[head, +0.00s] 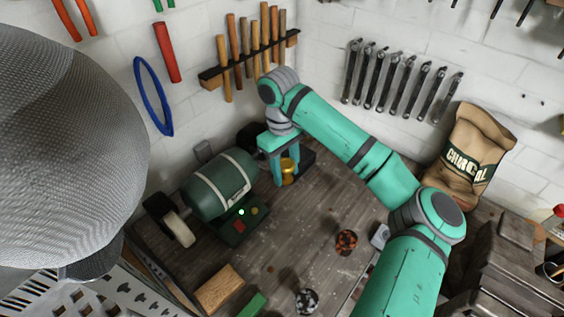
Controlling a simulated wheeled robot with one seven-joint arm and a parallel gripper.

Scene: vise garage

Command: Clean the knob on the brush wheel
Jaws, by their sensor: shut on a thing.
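A green bench grinder (222,184) stands on the workbench against the wall. A pale wheel (180,228) is on its near left end. A dark wheel (247,136) at its far right end, probably the brush wheel, is partly hidden by my gripper. My gripper (289,171) points down just right of the grinder and is shut on a brass-coloured knob (288,166). The knob sits between the fingers, above or near the bench top. I cannot tell whether the knob touches the dark wheel.
On the bench (305,215) lie an orange-and-black round piece (346,242), a speckled round piece (306,300), a wooden block (218,289) and a green block (252,306). A charcoal bag (474,157) stands at right. A large grey rounded shape (65,150) blocks the left foreground.

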